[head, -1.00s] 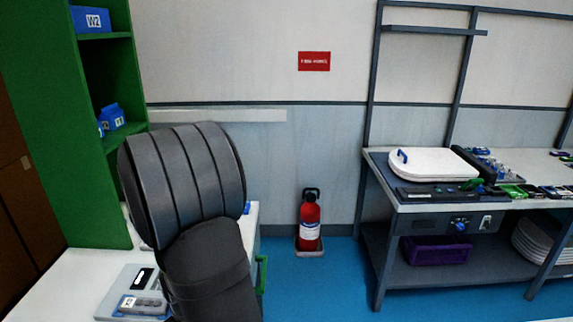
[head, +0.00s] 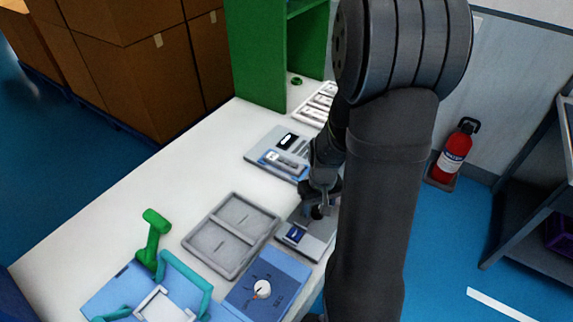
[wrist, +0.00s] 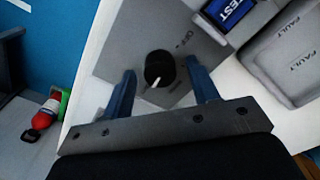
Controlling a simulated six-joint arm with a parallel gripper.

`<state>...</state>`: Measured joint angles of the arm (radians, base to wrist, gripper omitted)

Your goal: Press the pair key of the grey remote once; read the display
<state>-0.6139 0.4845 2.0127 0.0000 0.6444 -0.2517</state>
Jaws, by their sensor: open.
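My gripper (head: 318,207) is over a grey plate on the white bench. In the wrist view its two blue fingers (wrist: 163,92) are spread open, one on each side of a round black knob (wrist: 159,68) with a white pointer mark; whether they touch it I cannot tell. Behind it in the head view, a grey unit (head: 258,143) carries a small dark display (head: 289,141) with a bright readout too small to read. A grey remote-like piece (head: 283,161) lies in a blue holder on this unit; its keys cannot be made out. The knob is hidden in the head view.
A grey two-part tray (head: 222,222) lies left of the gripper; its FAULT marking shows in the wrist view (wrist: 300,45). A blue panel with a white knob (head: 263,289) and a green upright tool (head: 153,240) are nearer. A green shelf (head: 257,60) stands at the back.

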